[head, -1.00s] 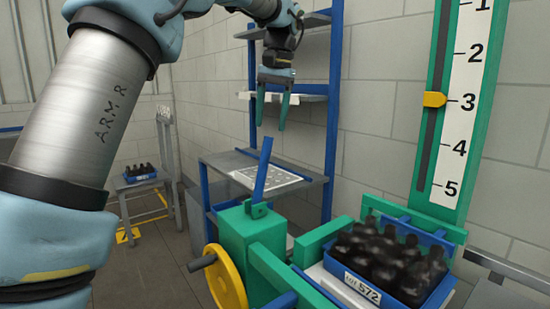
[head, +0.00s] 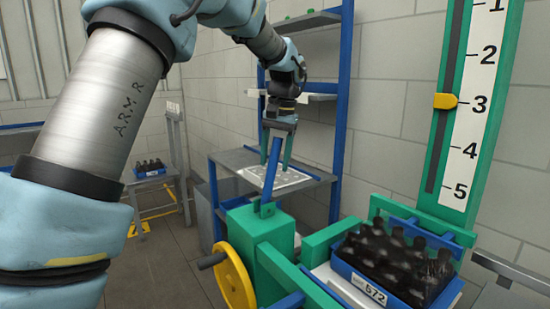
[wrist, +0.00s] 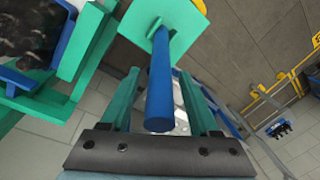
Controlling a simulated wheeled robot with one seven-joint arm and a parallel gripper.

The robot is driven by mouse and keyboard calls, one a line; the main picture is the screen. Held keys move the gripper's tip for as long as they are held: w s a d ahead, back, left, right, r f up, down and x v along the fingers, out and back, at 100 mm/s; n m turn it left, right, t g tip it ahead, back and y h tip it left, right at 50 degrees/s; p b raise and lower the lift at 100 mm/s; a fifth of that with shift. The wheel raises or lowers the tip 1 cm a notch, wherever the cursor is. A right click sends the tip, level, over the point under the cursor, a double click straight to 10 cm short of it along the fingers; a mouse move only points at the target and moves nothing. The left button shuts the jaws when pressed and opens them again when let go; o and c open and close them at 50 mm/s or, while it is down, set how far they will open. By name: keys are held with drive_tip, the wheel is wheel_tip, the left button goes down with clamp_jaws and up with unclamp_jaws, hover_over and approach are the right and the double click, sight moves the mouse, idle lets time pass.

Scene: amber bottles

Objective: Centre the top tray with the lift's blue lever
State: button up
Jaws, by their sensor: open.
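The blue lever (head: 271,168) stands up from the green lift housing (head: 258,228), tilted a little. My gripper (head: 277,165) is open and pointing down at the lever's upper part. In the wrist view the lever (wrist: 160,85) runs between the two green fingers of my gripper (wrist: 162,90), with a gap on both sides. A blue tray (head: 345,272) labelled 572, full of dark bottles (head: 395,258), sits on the lift's right side. The yellow pointer (head: 445,101) is at 3 on the scale (head: 477,120).
A yellow handwheel (head: 236,277) is on the housing's left side. A blue shelf rack (head: 338,130) with grey shelves stands behind the lever.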

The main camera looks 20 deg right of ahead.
clamp_jaws()
idle(0.3)
idle(1.1)
